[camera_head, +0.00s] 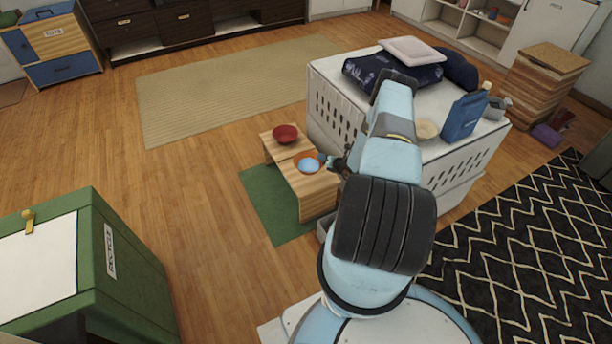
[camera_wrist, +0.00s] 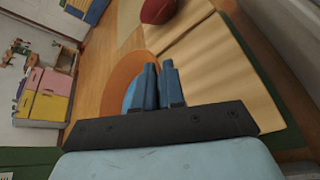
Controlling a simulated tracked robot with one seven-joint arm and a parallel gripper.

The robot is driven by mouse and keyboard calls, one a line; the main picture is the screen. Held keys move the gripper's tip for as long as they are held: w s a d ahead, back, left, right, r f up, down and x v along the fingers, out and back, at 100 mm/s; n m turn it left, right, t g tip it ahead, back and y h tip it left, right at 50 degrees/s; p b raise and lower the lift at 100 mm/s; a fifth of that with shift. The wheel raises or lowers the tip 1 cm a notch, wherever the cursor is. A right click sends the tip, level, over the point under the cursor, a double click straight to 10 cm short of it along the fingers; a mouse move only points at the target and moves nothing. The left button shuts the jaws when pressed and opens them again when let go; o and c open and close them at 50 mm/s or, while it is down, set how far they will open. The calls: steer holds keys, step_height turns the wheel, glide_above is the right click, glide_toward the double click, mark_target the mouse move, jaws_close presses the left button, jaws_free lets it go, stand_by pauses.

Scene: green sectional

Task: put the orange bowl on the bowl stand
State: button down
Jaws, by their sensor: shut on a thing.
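The orange bowl (camera_head: 299,157), with a blue inside, is at the right part of the wooden bowl stand's near section. I cannot tell whether it touches the wood. My gripper (camera_head: 322,160) is at the bowl's right side. In the wrist view, the fingers of my gripper (camera_wrist: 158,78) are close together on the rim of the orange bowl (camera_wrist: 127,68), hiding part of it. The light wooden bowl stand (camera_head: 312,192) has two sections. A red bowl (camera_head: 285,134) sits on its far section and also shows in the wrist view (camera_wrist: 158,10).
The stand is on a green mat (camera_head: 262,200). A white perforated crate (camera_head: 330,105) stands close on the right, with folded cloths, a pale bowl (camera_head: 427,129) and a blue bottle (camera_head: 463,116) on top. A green recycle bin (camera_head: 125,265) is at lower left. Floor left of the mat is clear.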

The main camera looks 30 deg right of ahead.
step_height(320, 180, down, 9)
steer(key=shift+f, duration=0.15)
steer(key=c, duration=1.2)
jaws_free()
steer(key=shift+s, duration=0.2)
